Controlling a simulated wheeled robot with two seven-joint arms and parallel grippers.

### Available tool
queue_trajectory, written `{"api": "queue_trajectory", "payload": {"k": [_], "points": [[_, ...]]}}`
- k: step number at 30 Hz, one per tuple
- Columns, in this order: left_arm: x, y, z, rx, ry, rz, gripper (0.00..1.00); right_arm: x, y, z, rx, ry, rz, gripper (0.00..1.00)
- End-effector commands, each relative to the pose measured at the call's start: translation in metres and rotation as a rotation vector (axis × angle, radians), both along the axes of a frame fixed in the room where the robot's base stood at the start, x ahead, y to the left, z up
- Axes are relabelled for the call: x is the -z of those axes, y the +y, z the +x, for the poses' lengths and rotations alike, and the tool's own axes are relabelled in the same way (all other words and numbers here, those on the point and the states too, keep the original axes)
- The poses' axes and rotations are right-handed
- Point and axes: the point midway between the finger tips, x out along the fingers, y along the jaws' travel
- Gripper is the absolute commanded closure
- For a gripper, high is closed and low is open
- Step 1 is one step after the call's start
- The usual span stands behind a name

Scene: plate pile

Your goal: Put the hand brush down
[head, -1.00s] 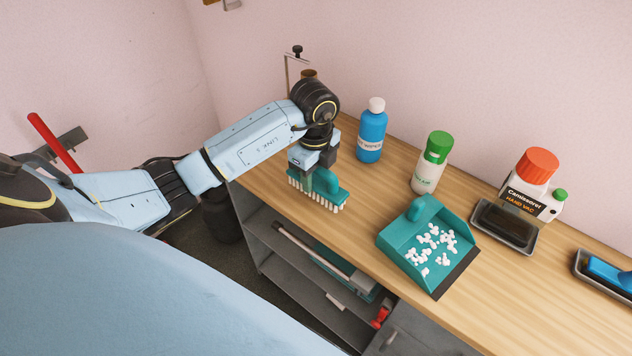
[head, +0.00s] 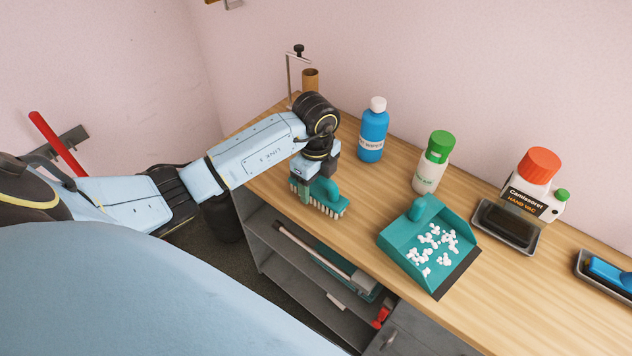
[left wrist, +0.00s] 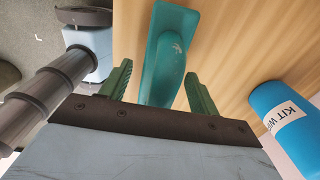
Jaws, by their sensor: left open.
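The hand brush (head: 327,190) is teal with pale bristles. It sits bristles down on the wooden bench top, close to its front edge, left of the dustpan. My left gripper (head: 307,178) is right at the brush. In the left wrist view the two green fingers (left wrist: 160,88) are spread, with the teal brush handle (left wrist: 172,55) between them and gaps on both sides. The fingertips' lower ends are partly hidden in the head view. My right gripper is not in view.
A teal dustpan (head: 397,243) holding white bits lies to the right. A blue bottle (head: 371,145), a green-capped bottle (head: 430,170) and a hand vac bottle (head: 522,193) stand behind. Dark trays (head: 488,238) lie further right. Bare bench lies between brush and dustpan.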

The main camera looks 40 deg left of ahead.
Motion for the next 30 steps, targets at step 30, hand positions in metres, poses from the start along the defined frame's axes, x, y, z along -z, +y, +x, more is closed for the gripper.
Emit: {"api": "queue_trajectory", "payload": {"k": [30], "points": [[-0.123, 0.0, 0.0, -0.001, 0.0, -0.001, 0.39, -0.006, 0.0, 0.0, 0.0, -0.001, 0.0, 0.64]]}}
